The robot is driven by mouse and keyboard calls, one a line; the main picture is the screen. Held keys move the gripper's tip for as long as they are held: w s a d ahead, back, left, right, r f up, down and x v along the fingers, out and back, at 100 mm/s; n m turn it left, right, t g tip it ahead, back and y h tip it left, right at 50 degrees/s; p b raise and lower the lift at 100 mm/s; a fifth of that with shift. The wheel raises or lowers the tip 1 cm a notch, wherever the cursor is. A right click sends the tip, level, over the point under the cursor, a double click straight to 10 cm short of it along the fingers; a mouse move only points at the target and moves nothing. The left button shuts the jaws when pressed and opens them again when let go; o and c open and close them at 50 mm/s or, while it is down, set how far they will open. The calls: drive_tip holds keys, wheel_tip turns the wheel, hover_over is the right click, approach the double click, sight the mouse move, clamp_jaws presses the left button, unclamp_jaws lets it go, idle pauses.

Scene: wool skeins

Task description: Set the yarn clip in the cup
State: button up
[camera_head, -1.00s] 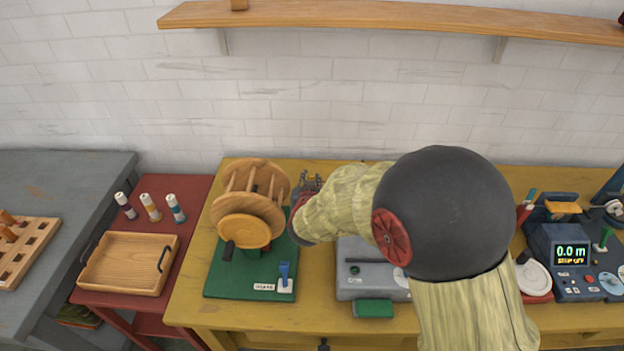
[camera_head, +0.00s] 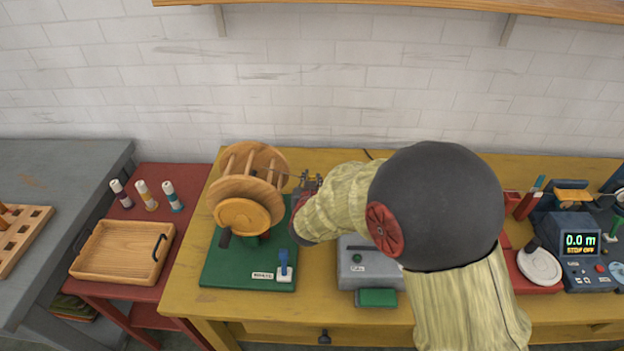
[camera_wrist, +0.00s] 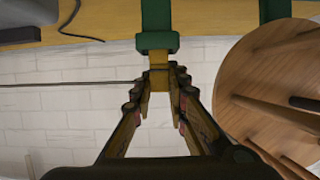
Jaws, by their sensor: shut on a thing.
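My gripper (camera_wrist: 160,88) points at a green post (camera_wrist: 157,14) with a wider green collar (camera_wrist: 157,42) in the wrist view. Its fingertips are shut on a small yellow-brown block, which looks like the yarn clip (camera_wrist: 159,79). The block's end is close to the collar; I cannot tell if they touch. A thin dark strand (camera_wrist: 70,84) runs from the left to the fingertips. In the head view my gripper (camera_head: 308,183) is just right of the wooden reel (camera_head: 250,185), partly hidden by my arm. I cannot make out a cup for certain.
The reel stands on a green base (camera_head: 225,272) on the yellow table (camera_head: 185,315). A grey box (camera_head: 358,268) with a green pad is to its right. A wooden tray (camera_head: 122,252) and several spools (camera_head: 147,196) are left. A meter (camera_head: 580,250) reads 0.0 m.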

drive_tip(key=o, duration=0.9)
drive_tip(key=shift+o, duration=0.3)
drive_tip(key=v, duration=1.2)
drive_tip(key=s+d+r+n+g+y+p, duration=0.15)
drive_tip(key=s+d+r+g+y, duration=0.3)
drive_tip(key=s+r, duration=0.55)
drive_tip(key=s+d+r+g+h+p, duration=0.1)
drive_tip(key=s+d+r+h, duration=0.1)
drive_tip(key=s+d, duration=0.5)
drive_tip(key=s+d+r+m+g+h+p, duration=0.1)
drive_tip(key=s+d+r+g+h, duration=0.1)
drive_tip(key=s+d, duration=0.6)
drive_tip(key=shift+s+d, duration=0.2)
drive_tip(key=shift+s, duration=0.85)
